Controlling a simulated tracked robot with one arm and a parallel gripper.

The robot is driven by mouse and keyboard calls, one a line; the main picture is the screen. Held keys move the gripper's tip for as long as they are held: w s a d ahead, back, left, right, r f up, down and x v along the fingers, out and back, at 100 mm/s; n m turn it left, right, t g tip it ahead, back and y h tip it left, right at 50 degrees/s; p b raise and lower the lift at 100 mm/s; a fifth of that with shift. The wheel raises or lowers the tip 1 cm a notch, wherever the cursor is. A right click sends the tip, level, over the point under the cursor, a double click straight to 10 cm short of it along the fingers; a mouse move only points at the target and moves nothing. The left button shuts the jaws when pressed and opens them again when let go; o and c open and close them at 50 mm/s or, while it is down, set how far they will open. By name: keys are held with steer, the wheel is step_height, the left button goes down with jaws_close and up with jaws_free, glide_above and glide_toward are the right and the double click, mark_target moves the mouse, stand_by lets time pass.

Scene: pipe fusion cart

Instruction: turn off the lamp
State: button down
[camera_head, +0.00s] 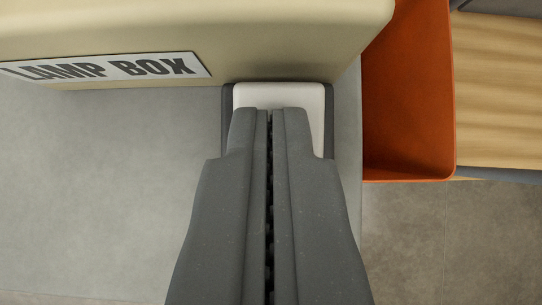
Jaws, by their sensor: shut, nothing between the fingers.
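A white rocker or plate in a dark grey frame, which looks like the lamp switch (279,95), sits at the upper middle, just right of the LAMP BOX label (105,66). My gripper (269,112) is shut and empty. Its fingertips overlap the lower part of the white plate in this view and hide most of it. I cannot tell whether the tips touch it. The lamp itself is not in view.
The beige lamp box (290,35) rises along the top, close beyond the fingertips. A grey surface (100,180) lies clear at left. An orange bin (408,90) stands at right, beside a wooden surface (505,90). Grey floor (455,240) shows at lower right.

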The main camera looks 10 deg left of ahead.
steer(key=shift+w+a+r+p, duration=0.15)
steer(key=shift+w+r+p, duration=0.2)
steer(key=shift+w, duration=0.2)
steer(key=shift+r, duration=0.1)
steer(key=r+p, duration=0.1)
steer(key=r, duration=0.1)
steer(key=r+p, duration=0.1)
steer(key=r, duration=0.1)
steer(key=shift+s, duration=0.2)
steer(key=s+d+r, duration=0.2)
steer(key=s+r, duration=0.3)
steer(key=s, duration=0.3)
steer(key=shift+d+r+p, duration=0.2)
steer(key=shift+r+p, duration=0.05)
steer(key=shift+p, duration=0.1)
